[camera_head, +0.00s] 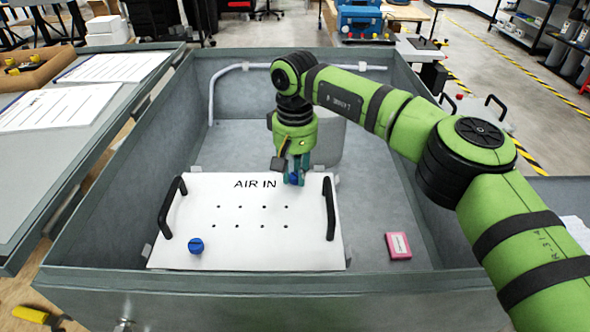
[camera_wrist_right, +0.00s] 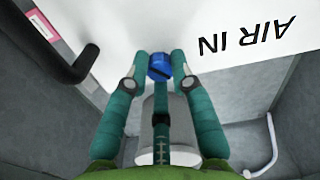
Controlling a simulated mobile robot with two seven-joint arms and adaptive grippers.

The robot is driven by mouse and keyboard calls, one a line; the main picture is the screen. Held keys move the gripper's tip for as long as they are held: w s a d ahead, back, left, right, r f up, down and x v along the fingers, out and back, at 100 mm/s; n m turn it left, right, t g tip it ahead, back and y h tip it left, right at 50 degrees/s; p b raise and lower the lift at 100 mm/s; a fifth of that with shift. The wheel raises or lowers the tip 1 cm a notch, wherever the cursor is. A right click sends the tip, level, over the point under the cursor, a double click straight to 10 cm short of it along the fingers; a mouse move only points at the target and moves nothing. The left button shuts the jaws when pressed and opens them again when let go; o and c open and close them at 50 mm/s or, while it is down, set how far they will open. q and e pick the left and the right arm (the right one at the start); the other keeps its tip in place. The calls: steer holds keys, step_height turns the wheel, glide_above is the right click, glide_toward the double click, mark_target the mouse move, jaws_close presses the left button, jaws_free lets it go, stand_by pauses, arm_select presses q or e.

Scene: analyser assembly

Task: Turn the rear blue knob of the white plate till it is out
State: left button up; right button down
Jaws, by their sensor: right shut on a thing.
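The white plate (camera_head: 240,250) marked "AIR IN" lies in the grey metal enclosure, with a black handle at each side. Its rear blue knob (camera_wrist_right: 160,66) is between the fingertips of my right gripper (camera_head: 296,178), which is shut on it at the plate's rear edge. In the head view the fingers partly hide this knob. The plate (camera_wrist_right: 210,30) also shows in the right wrist view. A second blue knob (camera_head: 196,246) sits at the plate's front left, apart from the gripper. I cannot tell how far the held knob is from its seat. My left gripper is not in view.
The enclosure's walls (camera_head: 110,190) surround the plate. A pink box (camera_head: 398,246) lies on its floor to the right. A pale pipe (camera_head: 212,95) runs along the back left. The black handles (camera_head: 330,208) stand up from the plate. The floor right of the plate is mostly free.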

steer(key=n, duration=0.4)
steer(key=shift+s+f+n, duration=0.2)
steer(key=shift+f+n, duration=0.1)
steer(key=shift+f, duration=0.05)
stand_by(0.4)
steer(key=c, duration=1.1)
jaws_free()
steer(key=shift+o, duration=0.2)
steer(key=shift+w+r, duration=0.1)
steer(key=shift+w, duration=0.05)
